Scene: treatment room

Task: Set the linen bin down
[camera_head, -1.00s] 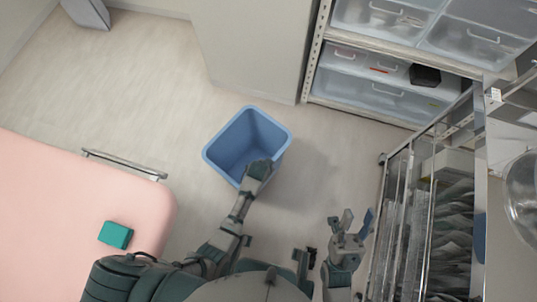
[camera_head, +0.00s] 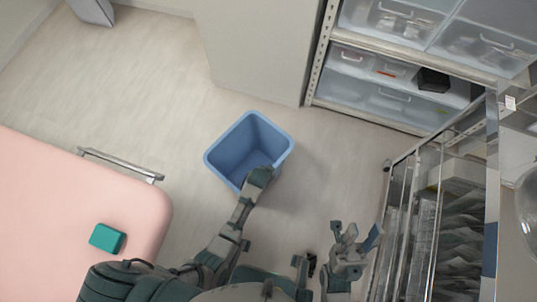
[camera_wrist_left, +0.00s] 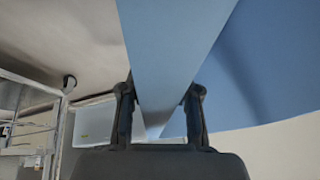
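The linen bin (camera_head: 225,166) is a blue, open-topped, empty-looking bin in the middle of the head view. My left gripper (camera_head: 262,177) is at its near right rim. In the left wrist view, the bin's blue wall (camera_wrist_left: 170,45) runs between the two fingers of my left gripper (camera_wrist_left: 160,108), which is shut on it. A soft shadow lies on the floor right of the bin; whether its base touches the floor is hidden. My right gripper (camera_head: 352,240) is open and empty, to the right of the bin and apart from it.
A pink-topped bed (camera_head: 70,190) with a teal box (camera_head: 107,239) is at left. A wire-sided cart (camera_head: 408,215) stands at right, close to my right gripper. Shelves with clear drawers (camera_head: 385,95) are at the back right. Bare floor (camera_head: 150,85) surrounds the bin.

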